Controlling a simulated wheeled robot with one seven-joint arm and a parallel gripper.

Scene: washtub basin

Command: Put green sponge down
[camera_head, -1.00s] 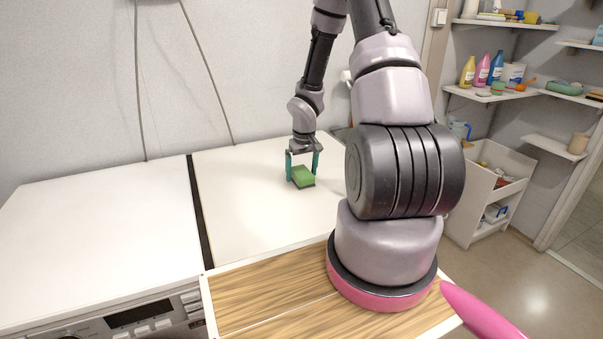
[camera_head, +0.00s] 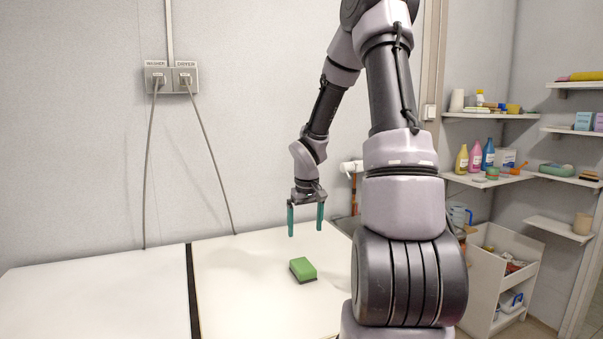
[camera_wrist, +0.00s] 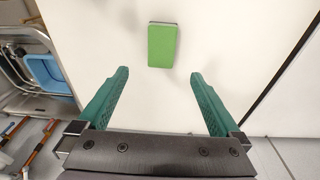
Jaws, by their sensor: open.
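The green sponge (camera_head: 303,269) with a dark underside lies flat on the white top of the right-hand machine (camera_head: 240,300). In the wrist view the sponge (camera_wrist: 162,46) lies beyond the fingertips, apart from them. My gripper (camera_head: 306,232) is open and empty, its teal fingers pointing down above the white top. The sponge is clear of both fingers. In the wrist view my gripper (camera_wrist: 158,75) shows both fingers spread wide with nothing between them.
A dark gap (camera_head: 192,290) separates the two white tops. A blue basin (camera_wrist: 50,73) in a metal sink is at the left of the wrist view. Shelves with bottles (camera_head: 475,157) and a white cart (camera_head: 505,275) stand at the right. The white top around the sponge is free.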

